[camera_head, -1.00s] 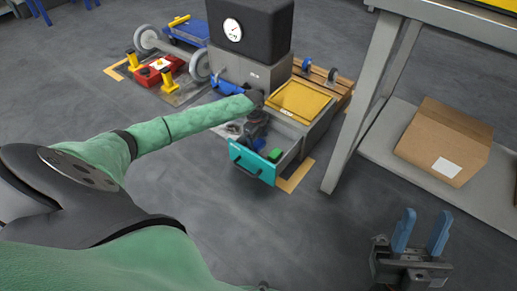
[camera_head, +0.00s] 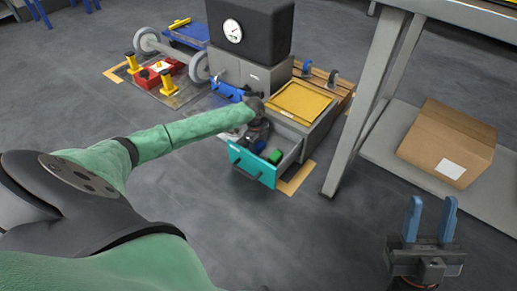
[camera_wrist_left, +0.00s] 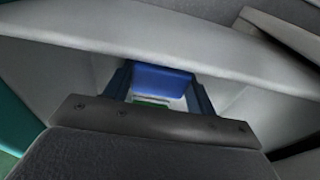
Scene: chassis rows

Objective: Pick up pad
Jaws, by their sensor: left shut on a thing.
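The open drawer with a teal front (camera_head: 252,165) juts out from the low grey cabinet. My left gripper (camera_head: 257,143) reaches down into this drawer. In the left wrist view, its dark fingers (camera_wrist_left: 160,88) are shut on a blue block (camera_wrist_left: 162,78), which looks like the pad. A green block (camera_head: 275,156) lies in the drawer near its front; a green strip (camera_wrist_left: 150,102) shows below the blue block in the wrist view. My wrist hides part of the drawer. My right gripper (camera_head: 431,207) is open and empty above the floor at the lower right.
A yellow tray (camera_head: 300,102) lies on the cabinet behind the drawer, beside a black box with a gauge (camera_head: 232,31). A grey bench leg (camera_head: 350,150) and a shelf with a cardboard box (camera_head: 447,142) stand to the right. The front floor is clear.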

